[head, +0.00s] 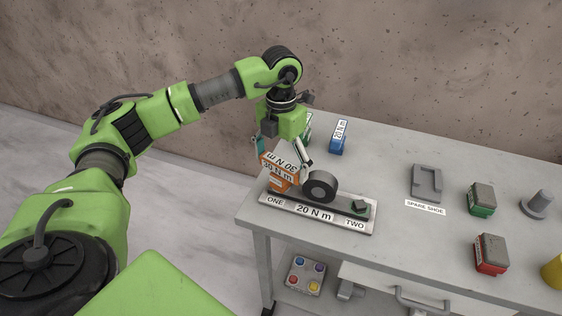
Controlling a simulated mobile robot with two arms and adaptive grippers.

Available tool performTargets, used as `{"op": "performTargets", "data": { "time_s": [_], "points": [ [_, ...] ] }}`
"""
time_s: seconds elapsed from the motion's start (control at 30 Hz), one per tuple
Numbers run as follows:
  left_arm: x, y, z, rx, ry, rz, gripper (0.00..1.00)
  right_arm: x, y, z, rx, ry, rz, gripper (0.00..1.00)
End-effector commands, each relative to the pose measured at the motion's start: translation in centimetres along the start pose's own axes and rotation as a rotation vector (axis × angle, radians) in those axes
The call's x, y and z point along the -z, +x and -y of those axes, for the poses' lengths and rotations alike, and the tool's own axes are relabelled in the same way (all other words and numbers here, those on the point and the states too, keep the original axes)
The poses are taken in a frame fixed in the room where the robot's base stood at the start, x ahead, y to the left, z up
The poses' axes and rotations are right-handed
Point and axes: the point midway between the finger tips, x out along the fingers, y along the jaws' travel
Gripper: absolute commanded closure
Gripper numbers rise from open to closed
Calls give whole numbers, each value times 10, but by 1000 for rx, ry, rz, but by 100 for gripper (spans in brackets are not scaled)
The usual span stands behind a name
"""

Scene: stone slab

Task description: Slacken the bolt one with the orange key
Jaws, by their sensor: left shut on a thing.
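My left gripper (281,148) points down over the left end of a grey bolt plate (345,222) on the table. It is shut on the orange key (275,180), a block labelled 30 N m. The key is upright over the end marked ONE, and it hides bolt one. I cannot tell whether the key sits on the bolt. The plate is labelled 20 N m, and a dark bolt head (361,206) shows at the end marked TWO. A dark grey roller (320,187) stands between the two ends. My right gripper is not in view.
A blue block (339,138) stands behind the plate, and a green block shows partly behind my gripper. A grey spare shoe (425,183), green block (482,199), red block (490,254), grey peg (538,204) and yellow object (555,271) are to the right. A button box (305,276) is below.

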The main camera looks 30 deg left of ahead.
Motion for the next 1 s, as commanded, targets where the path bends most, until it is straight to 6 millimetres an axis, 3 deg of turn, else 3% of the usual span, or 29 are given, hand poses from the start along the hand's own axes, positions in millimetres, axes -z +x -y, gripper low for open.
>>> {"op": "performTargets", "data": {
  "time_s": [0.4, 1.0],
  "points": [
    [-1, -1, 0, 1, -333, 2, 52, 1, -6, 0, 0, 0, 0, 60],
    [-1, -26, 0, 1, -325, 3, 52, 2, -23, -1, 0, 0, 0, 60]
  ]
}}
